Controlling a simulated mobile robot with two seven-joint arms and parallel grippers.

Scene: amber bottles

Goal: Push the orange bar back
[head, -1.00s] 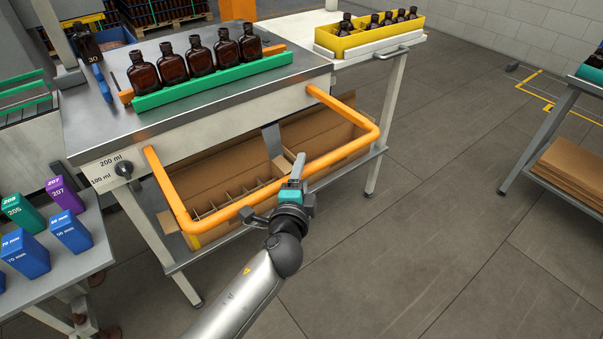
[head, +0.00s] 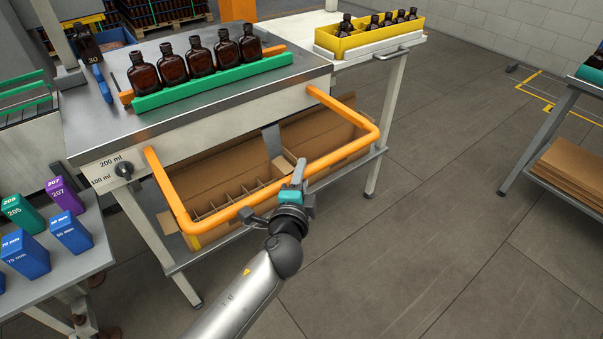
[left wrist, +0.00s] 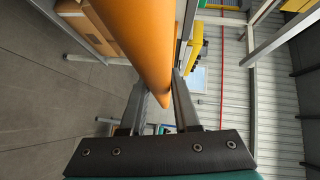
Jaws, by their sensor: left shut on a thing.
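The orange bar (head: 280,189) is a U-shaped handle sticking out from the front of the steel bench, at both ends joined to the bench front. My left gripper (head: 299,170) is at the long front run of the bar, a little right of its middle. In the left wrist view the bar (left wrist: 135,35) runs between the two fingers (left wrist: 158,88), and the gripper is shut on it. The far side of the grip is hidden in the head view. My right gripper is not in view.
Several amber bottles (head: 200,58) stand behind a green rail (head: 215,82) on the steel bench (head: 90,125). An open cardboard box (head: 210,165) with dividers sits on the shelf below the bar. Blue, green and purple blocks stand on a side table (head: 85,262).

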